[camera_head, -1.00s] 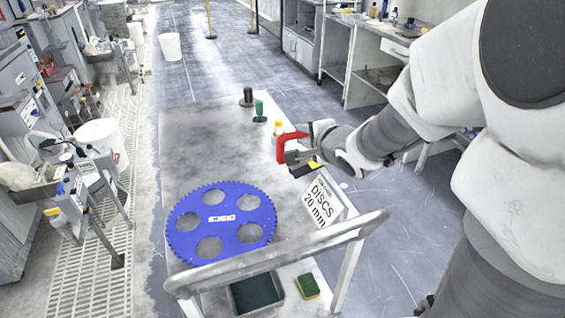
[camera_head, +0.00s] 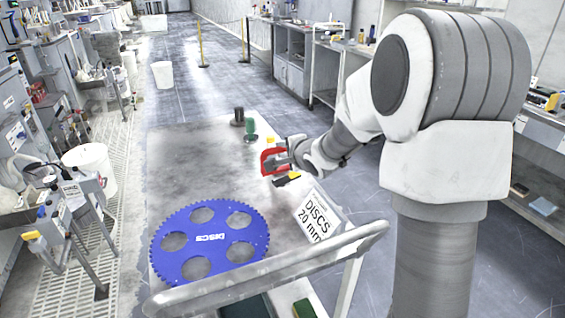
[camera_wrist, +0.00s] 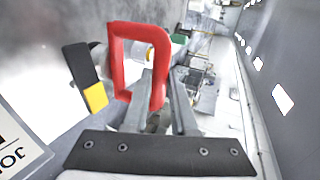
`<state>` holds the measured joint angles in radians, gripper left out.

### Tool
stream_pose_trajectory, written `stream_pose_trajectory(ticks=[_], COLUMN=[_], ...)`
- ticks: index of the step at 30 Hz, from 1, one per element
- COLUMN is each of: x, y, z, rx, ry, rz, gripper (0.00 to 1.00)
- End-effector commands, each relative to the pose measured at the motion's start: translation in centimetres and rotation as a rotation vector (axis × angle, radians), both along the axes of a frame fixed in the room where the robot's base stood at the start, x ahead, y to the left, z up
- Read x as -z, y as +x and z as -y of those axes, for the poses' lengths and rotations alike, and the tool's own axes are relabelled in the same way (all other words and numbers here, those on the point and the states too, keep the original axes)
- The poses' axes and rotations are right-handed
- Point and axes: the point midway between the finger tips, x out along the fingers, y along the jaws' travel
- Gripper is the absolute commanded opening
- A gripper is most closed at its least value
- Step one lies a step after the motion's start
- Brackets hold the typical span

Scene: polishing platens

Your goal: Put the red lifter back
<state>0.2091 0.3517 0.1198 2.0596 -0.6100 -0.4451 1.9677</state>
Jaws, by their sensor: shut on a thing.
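The red lifter (camera_head: 268,162) is a red loop-shaped handle held at the tip of my gripper (camera_head: 284,160), over the right side of the cart top. In the wrist view, the red lifter (camera_wrist: 116,60) stands upright as a frame between my gripper's fingers (camera_wrist: 160,92), which are shut on it. Whether it touches the cart top is unclear. Its lower part is partly hidden by the fingers.
A blue toothed disc (camera_head: 205,241) with round holes lies on the cart top (camera_head: 180,160). A green-handled item (camera_head: 250,128) and a dark one (camera_head: 239,116) stand at the far edge. A yellow-black item (camera_head: 288,179) and a DISCS sign (camera_head: 318,214) are near the gripper.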

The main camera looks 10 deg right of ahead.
Motion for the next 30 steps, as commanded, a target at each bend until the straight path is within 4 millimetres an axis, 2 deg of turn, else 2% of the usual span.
stream_pose_trajectory(ticks=[3,6,18,19,23,30], x=[1.9,2.7,2.9,3.2,3.2,3.1], y=[0.1,0.1,0.1,0.0,-0.1,-0.1], z=[-0.1,-0.1,0.0,0.0,0.0,0.0], rx=[-0.001,-0.001,0.000,0.000,0.000,0.000], ry=[0.000,0.001,0.000,0.000,0.000,0.000], rz=[0.004,0.006,0.006,-0.002,-0.002,-0.001], gripper=[0.00,0.00,0.00,0.30,0.53,0.54])
